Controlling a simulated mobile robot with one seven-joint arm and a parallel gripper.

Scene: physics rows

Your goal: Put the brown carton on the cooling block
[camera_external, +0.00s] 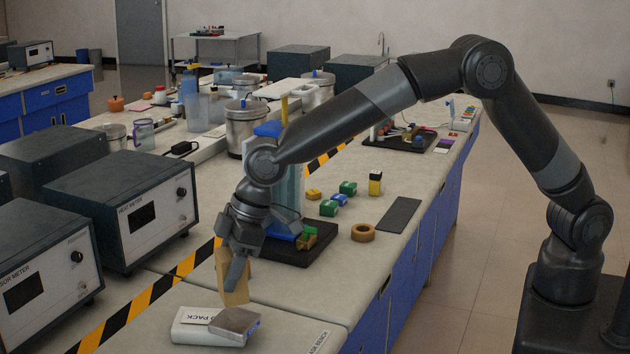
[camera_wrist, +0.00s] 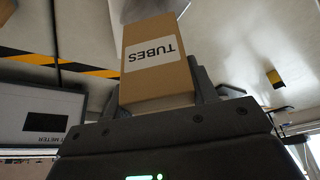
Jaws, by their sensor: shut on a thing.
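My gripper (camera_external: 237,268) is shut on the brown carton (camera_external: 233,287), which hangs tilted below the fingers at the bench's near end. In the wrist view the brown carton (camera_wrist: 158,62) sits between the fingers, with a white label reading TUBES facing the camera. A grey metal block (camera_external: 236,321), which looks like the cooling block, lies just below the carton, at the right part of a white box whose label ends in PACK. A blurred grey patch (camera_wrist: 145,10) beyond the carton's far end may be this block. I cannot tell whether carton and block touch; a small gap seems to show.
The white box (camera_external: 192,327) lies beside and partly under or behind the block. Grey meters (camera_external: 130,208) stand to the left, beyond a yellow-black strip (camera_external: 165,281). A dark tray with a blue stand (camera_external: 272,250), a tape roll (camera_external: 363,233) and small blocks stand behind.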

